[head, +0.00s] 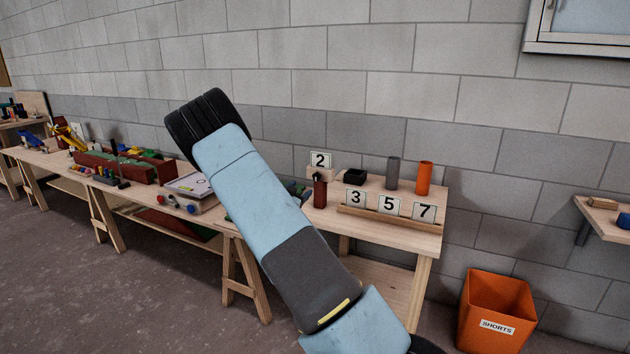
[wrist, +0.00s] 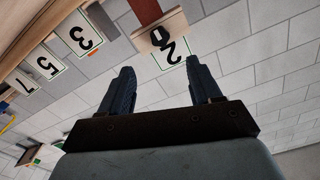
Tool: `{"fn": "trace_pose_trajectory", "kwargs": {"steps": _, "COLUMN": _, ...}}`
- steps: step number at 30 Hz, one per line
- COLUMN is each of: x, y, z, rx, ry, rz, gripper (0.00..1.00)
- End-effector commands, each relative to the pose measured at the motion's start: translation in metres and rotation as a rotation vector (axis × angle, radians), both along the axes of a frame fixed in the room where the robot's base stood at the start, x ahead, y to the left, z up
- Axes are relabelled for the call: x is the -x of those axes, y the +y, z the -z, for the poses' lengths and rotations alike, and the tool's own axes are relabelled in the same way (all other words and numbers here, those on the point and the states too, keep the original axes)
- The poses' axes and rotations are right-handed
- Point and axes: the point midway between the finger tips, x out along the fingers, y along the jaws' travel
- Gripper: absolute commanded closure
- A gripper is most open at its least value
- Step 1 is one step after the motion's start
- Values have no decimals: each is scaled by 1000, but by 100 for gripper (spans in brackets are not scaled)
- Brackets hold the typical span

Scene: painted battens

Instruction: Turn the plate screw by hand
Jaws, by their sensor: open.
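The plate screw shows as a dark knob (wrist: 158,38) on the face of a pale wooden block (wrist: 176,28) in the wrist view. The block sits on a red-brown post and carries the white number 2 plate (wrist: 172,54). In the head view the 2 plate (head: 320,159) stands above the post (head: 320,192) at the bench's left part. My gripper (wrist: 160,66) is open and empty, its two dark fingers spread on either side of the line to the knob. The knob appears beyond the fingertips, apart from them. In the head view my arm largely hides the gripper.
Plates 3, 5 and 7 stand in a wooden rail (head: 388,219) along the bench front. A black box (head: 355,177), a grey cylinder (head: 393,173) and an orange cylinder (head: 424,178) stand behind. An orange bin (head: 495,310) is right. A cluttered bench (head: 226,218) lies left.

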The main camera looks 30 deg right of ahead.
Motion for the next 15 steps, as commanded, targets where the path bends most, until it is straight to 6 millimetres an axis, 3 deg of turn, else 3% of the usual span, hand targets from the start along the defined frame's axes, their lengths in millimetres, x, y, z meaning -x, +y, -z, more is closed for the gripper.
{"fn": "trace_pose_trajectory", "kwargs": {"steps": 15, "x": -54, "y": -72, "z": 0, "rx": 1, "ry": 0, "rz": 0, "gripper": 37}}
